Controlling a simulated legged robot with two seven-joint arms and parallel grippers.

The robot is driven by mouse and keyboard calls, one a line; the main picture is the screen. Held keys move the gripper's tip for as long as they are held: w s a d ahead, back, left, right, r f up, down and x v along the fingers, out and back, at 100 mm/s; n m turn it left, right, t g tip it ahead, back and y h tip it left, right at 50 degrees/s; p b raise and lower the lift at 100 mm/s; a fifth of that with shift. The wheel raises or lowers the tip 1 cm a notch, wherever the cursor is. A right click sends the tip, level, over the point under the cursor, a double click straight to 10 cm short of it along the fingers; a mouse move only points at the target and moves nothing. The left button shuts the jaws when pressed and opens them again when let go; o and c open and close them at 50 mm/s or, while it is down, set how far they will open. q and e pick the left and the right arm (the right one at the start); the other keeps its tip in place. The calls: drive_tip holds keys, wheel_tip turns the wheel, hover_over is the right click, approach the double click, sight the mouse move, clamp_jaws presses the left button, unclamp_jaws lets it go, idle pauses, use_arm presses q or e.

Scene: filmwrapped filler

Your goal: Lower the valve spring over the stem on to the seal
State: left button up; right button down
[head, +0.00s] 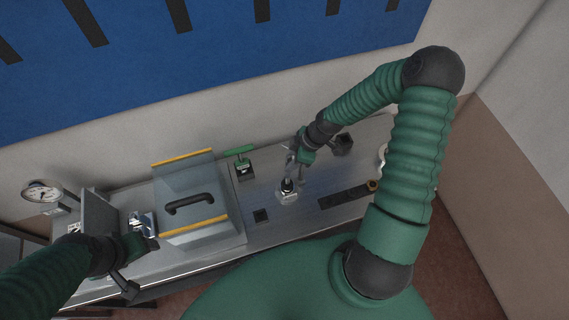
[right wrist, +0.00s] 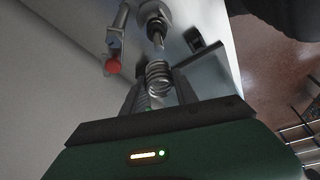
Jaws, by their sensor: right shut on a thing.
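The valve spring (right wrist: 158,78), a silver coil, sits between the fingers of my right gripper (right wrist: 160,88) in the right wrist view, and the gripper is shut on it. Beyond its far end a pale fixture carries a dark seal and a thin upright stem (right wrist: 157,38). The spring looks apart from the stem tip in that view. In the head view my right gripper (head: 292,158) is just above and behind the fixture (head: 288,196); the spring is too small to make out there. My left gripper (head: 146,238) is beside a small shiny metal part (head: 142,220); its jaws are unclear.
A grey box with yellow edges and a black handle (head: 197,203) stands left of the fixture on the metal bench (head: 268,230). A green-handled clamp (head: 243,160), a gauge (head: 42,191) and a dark bar (head: 345,195) are nearby. A red-tipped tool (right wrist: 113,65) is left of the stem.

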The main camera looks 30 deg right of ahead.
drive_tip(key=f+b, duration=0.1)
drive_tip(key=f, duration=0.1)
drive_tip(key=f+b, duration=0.3)
drive_tip(key=f, duration=0.1)
drive_tip(key=shift+w+a, duration=0.25)
drive_tip(key=shift+a, duration=0.05)
drive_tip(key=shift+s+a, duration=0.1)
drive_tip(key=shift+a, duration=0.35)
drive_tip(key=shift+a+r, duration=0.15)
drive_tip(key=shift+a, duration=0.2)
drive_tip(key=shift+d, duration=0.7)
drive_tip(key=shift+a, duration=0.2)
use_arm(q)
drive_tip(key=x, duration=0.4)
drive_tip(key=shift+s+a+f, duration=0.15)
drive_tip(key=shift+s+a, duration=0.1)
drive_tip(key=shift+a, duration=0.1)
